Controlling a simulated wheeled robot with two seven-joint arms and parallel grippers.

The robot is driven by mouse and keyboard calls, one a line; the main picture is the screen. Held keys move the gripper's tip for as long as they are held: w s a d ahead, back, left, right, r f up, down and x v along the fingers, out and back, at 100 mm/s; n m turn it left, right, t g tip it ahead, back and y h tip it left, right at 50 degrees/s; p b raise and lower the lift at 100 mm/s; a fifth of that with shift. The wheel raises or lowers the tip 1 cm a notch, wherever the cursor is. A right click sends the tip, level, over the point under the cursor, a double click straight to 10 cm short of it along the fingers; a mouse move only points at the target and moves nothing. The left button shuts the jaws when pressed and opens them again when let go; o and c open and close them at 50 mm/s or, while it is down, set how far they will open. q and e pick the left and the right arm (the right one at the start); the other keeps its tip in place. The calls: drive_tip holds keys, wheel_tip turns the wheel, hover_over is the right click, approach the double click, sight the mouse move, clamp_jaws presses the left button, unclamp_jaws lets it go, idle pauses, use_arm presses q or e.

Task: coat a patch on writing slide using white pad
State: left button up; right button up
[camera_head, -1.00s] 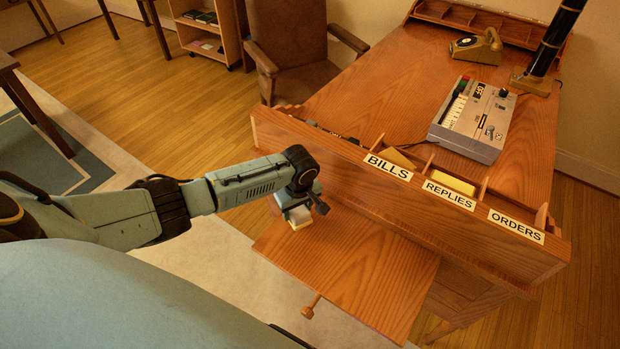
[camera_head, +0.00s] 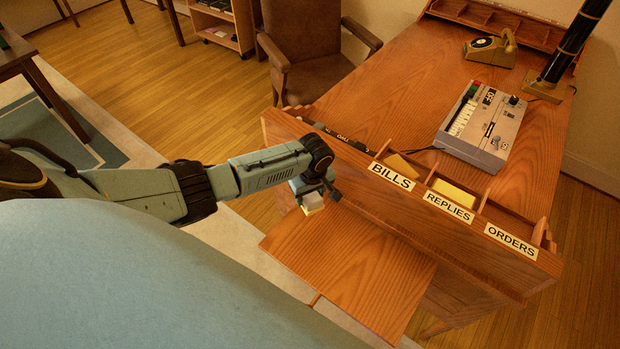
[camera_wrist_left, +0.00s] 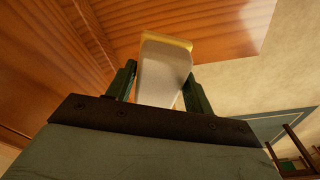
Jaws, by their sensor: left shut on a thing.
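My left gripper (camera_head: 311,195) is shut on the white pad (camera_head: 313,206), which has a yellowish edge on its underside. The pad also shows in the left wrist view (camera_wrist_left: 164,75), between the two fingers (camera_wrist_left: 160,85). The writing slide (camera_head: 350,270) is a flat wooden board pulled out from the desk's near side. The gripper and pad are over its far left corner; I cannot tell if the pad touches the wood. No coated patch can be made out on the slide. My right gripper is not in view.
The desk (camera_head: 430,110) has a raised front with slots labelled BILLS, REPLIES and ORDERS, close beside the gripper. A keyboard device (camera_head: 480,125), a telephone (camera_head: 490,48) and a dark post (camera_head: 570,45) stand on it. A brown chair (camera_head: 308,50) is behind. Most of the slide is bare.

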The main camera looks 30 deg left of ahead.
use_arm(q)
drive_tip(key=shift+r+p, duration=1.1)
drive_tip(key=shift+r, duration=0.15)
